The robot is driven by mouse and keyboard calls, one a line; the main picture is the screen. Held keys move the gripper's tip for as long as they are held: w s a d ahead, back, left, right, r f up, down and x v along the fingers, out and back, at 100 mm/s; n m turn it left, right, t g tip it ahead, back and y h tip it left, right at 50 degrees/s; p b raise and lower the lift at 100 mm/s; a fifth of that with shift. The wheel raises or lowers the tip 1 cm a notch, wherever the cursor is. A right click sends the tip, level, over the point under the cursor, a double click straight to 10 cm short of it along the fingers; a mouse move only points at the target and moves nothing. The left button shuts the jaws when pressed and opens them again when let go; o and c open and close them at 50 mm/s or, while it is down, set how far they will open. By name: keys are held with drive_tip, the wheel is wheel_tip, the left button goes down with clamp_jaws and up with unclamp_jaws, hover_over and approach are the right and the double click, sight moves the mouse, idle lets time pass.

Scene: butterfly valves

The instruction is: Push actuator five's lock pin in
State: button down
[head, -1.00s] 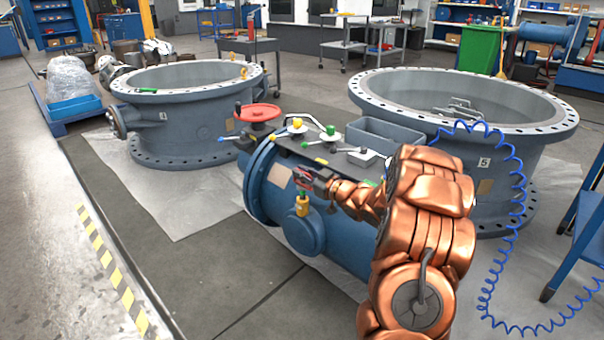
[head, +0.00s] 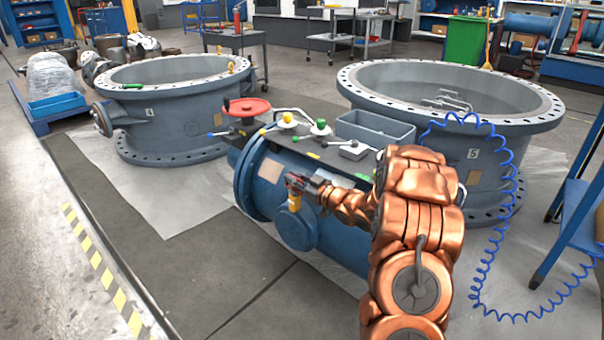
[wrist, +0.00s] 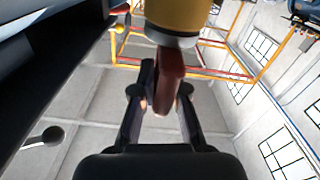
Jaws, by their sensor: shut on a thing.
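The blue actuator (head: 272,190) lies in the middle of the head view; I can read no number on it. A small yellow fitting (head: 294,205) stands upright on its near side branch. The fitting shows in the wrist view as a yellow body with a pale collar (wrist: 178,12). A red-brown piece (wrist: 170,82), seemingly the lock pin's end, sits at the collar between my fingers. My gripper (head: 296,182) is at the fitting's top. It also shows in the wrist view (wrist: 160,98), shut on the red-brown piece. How deep the pin sits is hidden.
Valve ring five (head: 448,150) stands behind right. A coiled blue hose (head: 518,190) hangs right.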

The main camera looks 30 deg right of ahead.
drive_tip(key=shift+f, duration=0.25)
drive_tip(key=c, duration=1.5)
unclamp_jaws()
drive_tip(key=o, duration=0.3)
drive_tip(key=shift+s, duration=0.1)
drive_tip(key=v, duration=1.2)
drive_tip(key=shift+r, duration=0.1)
